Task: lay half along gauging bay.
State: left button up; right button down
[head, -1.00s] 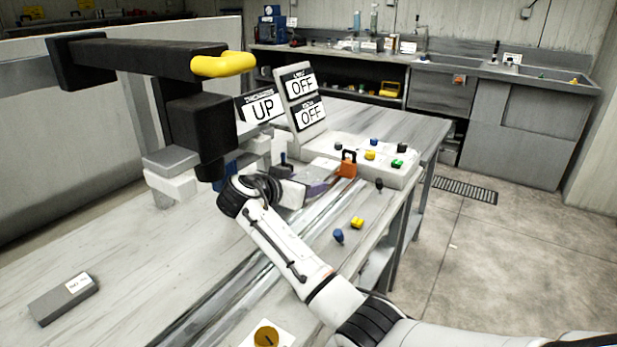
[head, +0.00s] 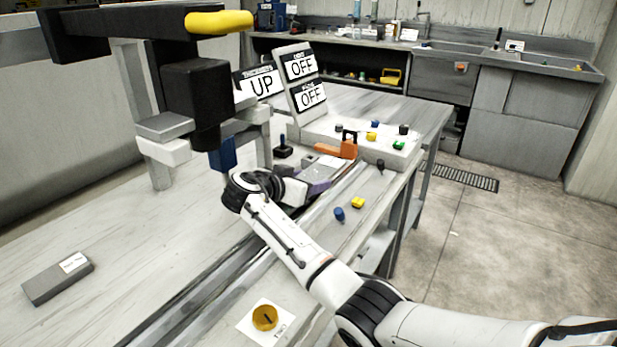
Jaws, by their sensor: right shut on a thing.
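My right gripper (head: 300,189) reaches over the bench from the lower right and is shut on a purple-grey piece (head: 318,187), which seems to be the half. The gripper and wrist hide much of this piece. It is low over the metal rails (head: 345,190) that run lengthwise along the bench; I cannot tell whether it touches them. Which stretch is the gauging bay is not clearly marked. My left gripper is not in view.
An orange clamp (head: 336,149) stands just beyond the held piece, near a button panel (head: 385,150). Blue (head: 339,214) and yellow (head: 358,203) knobs sit on the front edge. A grey block (head: 58,280) lies at left; the bench between is clear.

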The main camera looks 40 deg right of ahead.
jog(key=shift+f, duration=0.2)
dwell(0.3)
jog(key=shift+f+b, duration=0.25)
jog(key=shift+b, duration=0.05)
jog(key=c, duration=0.7)
grip_release()
jog(key=shift+o, duration=1.1)
jog(key=shift+f, duration=0.3)
jog(key=o, duration=0.5)
jog(key=shift+r, duration=0.1)
jog(key=shift+r, duration=0.2)
